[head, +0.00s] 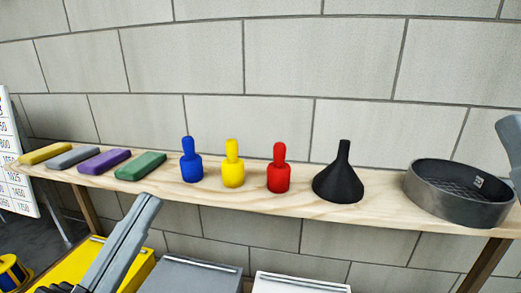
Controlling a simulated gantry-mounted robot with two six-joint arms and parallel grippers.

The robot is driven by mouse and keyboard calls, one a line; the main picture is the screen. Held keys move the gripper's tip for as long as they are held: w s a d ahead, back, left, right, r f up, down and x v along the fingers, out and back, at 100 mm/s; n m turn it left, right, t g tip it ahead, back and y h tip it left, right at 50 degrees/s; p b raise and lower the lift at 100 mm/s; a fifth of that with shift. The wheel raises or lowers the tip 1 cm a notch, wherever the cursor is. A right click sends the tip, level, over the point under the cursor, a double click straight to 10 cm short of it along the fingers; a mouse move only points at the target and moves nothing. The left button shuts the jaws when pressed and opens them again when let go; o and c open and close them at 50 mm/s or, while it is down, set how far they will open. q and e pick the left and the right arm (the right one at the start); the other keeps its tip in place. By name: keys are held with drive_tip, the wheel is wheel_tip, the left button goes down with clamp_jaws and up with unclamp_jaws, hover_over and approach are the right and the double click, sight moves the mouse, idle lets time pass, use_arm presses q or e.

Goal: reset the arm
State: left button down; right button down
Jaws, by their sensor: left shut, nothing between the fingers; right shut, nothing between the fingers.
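My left gripper (148,203) reaches up from the lower left of the head view. Its grey fingers are together, with nothing between them, and their tips overlap the picture just below the green block on the shelf. My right gripper (511,135) shows only in part at the right edge, beside the dark round pan. It is shut and empty, and the rest of it is out of the picture.
A wooden shelf (225,197) along the grey block wall holds several coloured blocks, blue (191,165), yellow (232,168) and red (279,172) bottle-shaped pieces, a black funnel (339,182) and the round pan (462,200). Yellow (75,262), grey and white bins stand below.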

use_arm(q)
drive_tip(key=s+a+r+n+t+y, duration=0.2)
drive_tip(key=s+r+n+t+y, duration=0.15)
drive_tip(key=r, duration=0.25)
drive_tip(key=s+a+r+n+t+y, duration=0.2)
drive_tip(key=a+r+n+y, duration=0.1)
drive_tip(key=r+n+y, duration=0.2)
wheel_tip(320, 180, up, 38)
drive_tip(key=n+p, duration=0.1)
drive_tip(key=p, duration=3.7)
drive_tip(key=shift+g, duration=0.35)
drive_tip(key=shift+w, duration=0.1)
